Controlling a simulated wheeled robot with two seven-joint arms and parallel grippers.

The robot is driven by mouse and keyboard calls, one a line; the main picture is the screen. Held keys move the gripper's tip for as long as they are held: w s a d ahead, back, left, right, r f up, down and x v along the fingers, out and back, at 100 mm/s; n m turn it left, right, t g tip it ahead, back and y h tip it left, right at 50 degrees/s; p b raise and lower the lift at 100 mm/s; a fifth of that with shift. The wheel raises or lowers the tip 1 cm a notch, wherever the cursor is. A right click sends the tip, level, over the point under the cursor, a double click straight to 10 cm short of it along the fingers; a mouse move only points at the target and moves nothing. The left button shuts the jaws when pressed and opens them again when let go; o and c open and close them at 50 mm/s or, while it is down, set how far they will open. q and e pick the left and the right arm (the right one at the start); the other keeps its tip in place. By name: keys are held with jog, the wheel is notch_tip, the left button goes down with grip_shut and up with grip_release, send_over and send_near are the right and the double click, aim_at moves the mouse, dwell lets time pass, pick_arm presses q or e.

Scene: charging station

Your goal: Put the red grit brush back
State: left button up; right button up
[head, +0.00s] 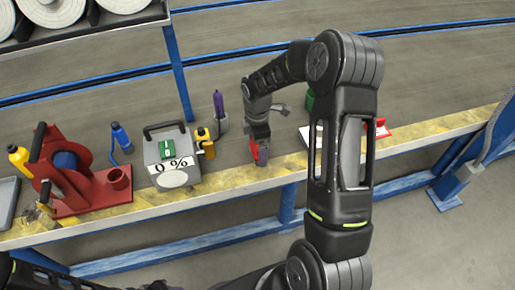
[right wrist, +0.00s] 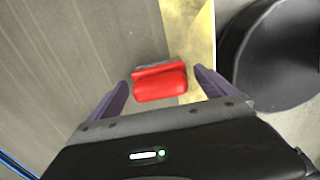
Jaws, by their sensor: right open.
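The red grit brush (head: 263,155) is on the yellow-marked edge of the workbench, below my right gripper (head: 260,144). In the right wrist view the brush (right wrist: 161,83) shows as a red block with a grey strip along its far side. My right gripper's two fingers (right wrist: 160,85) are apart, with the brush showing between their tips. I cannot tell if they touch it. In the head view the gripper hides part of the brush. My left gripper is not in view.
A grey box (head: 172,172) showing 0 %, with a yellow bottle (head: 205,141) beside it, stands left of the brush. A purple bottle (head: 219,106) is behind. A red machine (head: 88,190) stands far left. Another red item (head: 378,128) is right, partly behind my arm.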

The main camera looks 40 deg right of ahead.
notch_tip(320, 180, up, 10)
jog(key=shift+r+p, duration=0.15)
jog(key=shift+p, duration=0.45)
